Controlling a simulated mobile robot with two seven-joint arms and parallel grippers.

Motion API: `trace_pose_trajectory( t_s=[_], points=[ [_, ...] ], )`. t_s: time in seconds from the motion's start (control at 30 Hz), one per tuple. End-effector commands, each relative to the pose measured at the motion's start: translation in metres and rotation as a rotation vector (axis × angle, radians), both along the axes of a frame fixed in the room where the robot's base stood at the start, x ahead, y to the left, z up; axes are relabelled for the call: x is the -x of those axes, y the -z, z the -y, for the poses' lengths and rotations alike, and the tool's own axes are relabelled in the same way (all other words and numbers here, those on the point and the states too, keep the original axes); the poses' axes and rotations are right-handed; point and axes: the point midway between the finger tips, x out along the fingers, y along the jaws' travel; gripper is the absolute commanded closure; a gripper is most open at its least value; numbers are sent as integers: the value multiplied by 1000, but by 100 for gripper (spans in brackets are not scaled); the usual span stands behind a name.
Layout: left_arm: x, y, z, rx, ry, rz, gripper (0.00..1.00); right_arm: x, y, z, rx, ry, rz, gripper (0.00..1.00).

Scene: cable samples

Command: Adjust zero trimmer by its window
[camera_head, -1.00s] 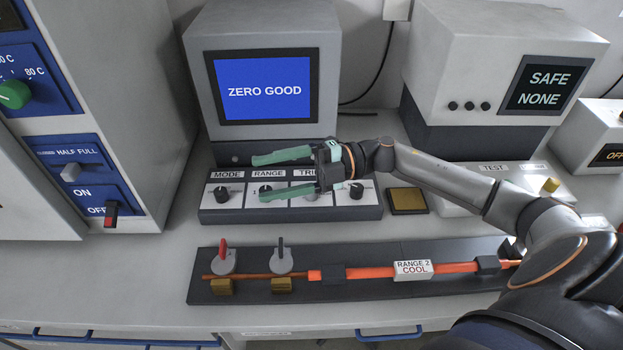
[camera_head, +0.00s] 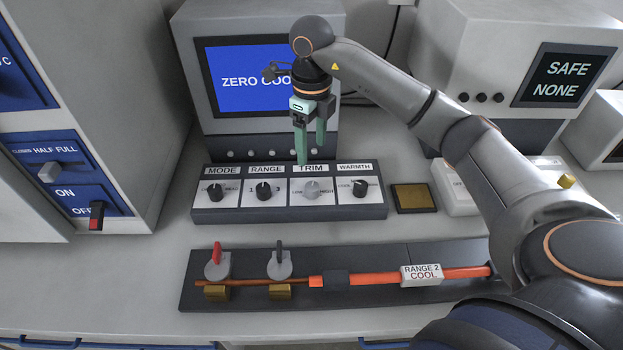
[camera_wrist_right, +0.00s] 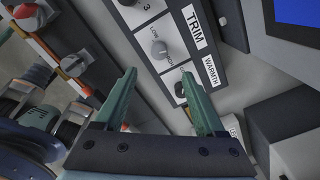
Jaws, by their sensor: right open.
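The trim knob (camera_head: 312,187) is a light grey dial under the TRIM label on the control panel, between LOW and HIGH. It also shows in the right wrist view (camera_wrist_right: 162,50). My right gripper (camera_head: 311,158) is open and empty, its green fingers pointing down above the TRIM label, apart from the knob. In the right wrist view the fingertips (camera_wrist_right: 158,74) frame the panel near the trim and warmth knobs. My left gripper is not seen.
The mode (camera_head: 215,191), range (camera_head: 263,189) and warmth (camera_head: 360,187) knobs flank the trim knob. A brass pad (camera_head: 411,197) lies right of the panel. The cable fixture (camera_head: 370,292) with a red lever (camera_head: 217,253) lies in front, with bare bench between.

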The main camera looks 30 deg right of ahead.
Motion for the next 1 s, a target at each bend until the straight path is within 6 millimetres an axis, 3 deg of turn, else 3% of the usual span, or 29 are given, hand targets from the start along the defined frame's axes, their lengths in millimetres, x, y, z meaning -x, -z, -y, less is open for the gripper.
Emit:
trace_pose_trajectory(
  t_s=[0.3, 0.5, 0.7, 1.0],
  points=[
    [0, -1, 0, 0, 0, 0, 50, 2, 65, -1, -3, -1, -6, 28],
    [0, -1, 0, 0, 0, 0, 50, 1, 97, -1, -3, 0, -3, 28],
    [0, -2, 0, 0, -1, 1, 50, 1, 111, -1, -4, 0, -1, 28],
    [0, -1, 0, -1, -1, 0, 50, 1, 113, -1, -3, 0, 0, 29]
  ],
)
